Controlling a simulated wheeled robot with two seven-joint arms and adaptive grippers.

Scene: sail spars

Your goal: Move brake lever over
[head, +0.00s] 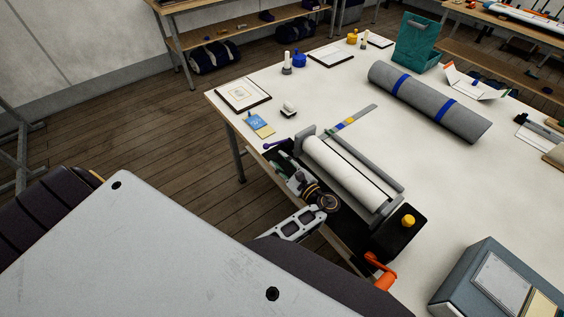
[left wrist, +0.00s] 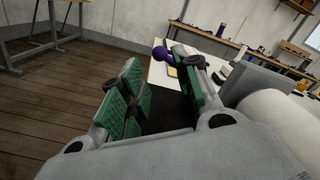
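The roller machine (head: 345,172) sits along the table's near edge. A short lever with a purple knob (head: 275,144) sticks out at its far left end; it looks like the brake lever. The purple knob also shows in the left wrist view (left wrist: 163,55), ahead of the fingertips and nearer the right-hand finger. My left gripper (head: 287,172) is at the machine's near side, short of the knob. In the left wrist view its green-padded fingers (left wrist: 153,65) stand apart with nothing held between them. Whether a finger touches the knob, I cannot tell. My right gripper is not in view.
An orange crank (head: 381,271) and a yellow knob (head: 408,220) are at the machine's near right end. A blue-and-yellow card (head: 259,125) lies beyond the purple knob. A grey roll (head: 430,102) and a grey box (head: 497,283) are to the right.

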